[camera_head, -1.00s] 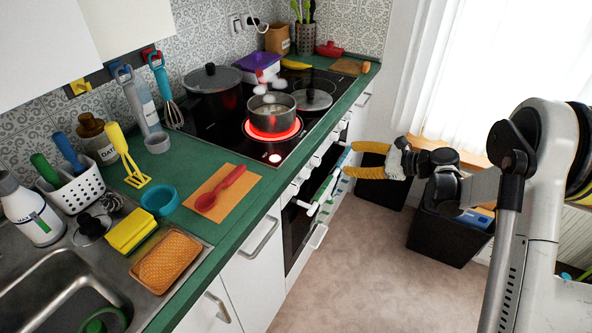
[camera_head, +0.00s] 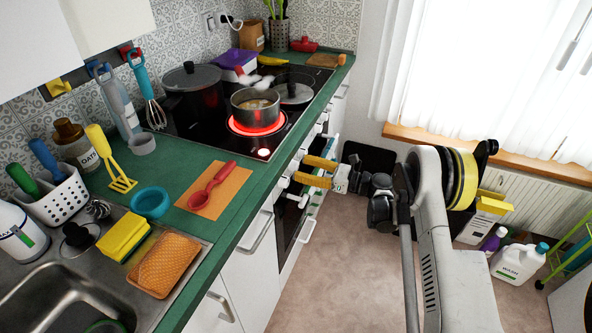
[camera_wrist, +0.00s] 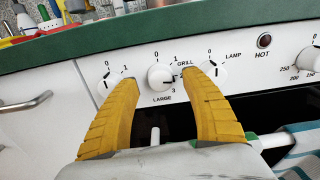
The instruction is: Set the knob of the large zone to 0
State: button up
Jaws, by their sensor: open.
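The white knob marked LARGE (camera_wrist: 160,77) sits on the cooker panel in the middle of the wrist view. Its 0 is at the top, with numbers down its right side; its mark seems turned to the right, exact number unclear. My gripper (camera_wrist: 158,80) is open, one yellow finger on each side of this knob, with nothing held. In the head view my gripper (camera_head: 301,168) is at the cooker front. A steel pot (camera_head: 255,104) steams on a glowing red zone (camera_head: 257,126) of the black hob.
Neighbouring knobs stand close by, one on the left (camera_wrist: 110,82) and the lamp knob (camera_wrist: 214,71) on the right. A striped towel (camera_wrist: 301,142) hangs at lower right in the wrist view. The floor (camera_head: 335,265) beside the cabinets is clear.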

jog(key=shift+x, duration=1.25)
jog(key=c, duration=1.2)
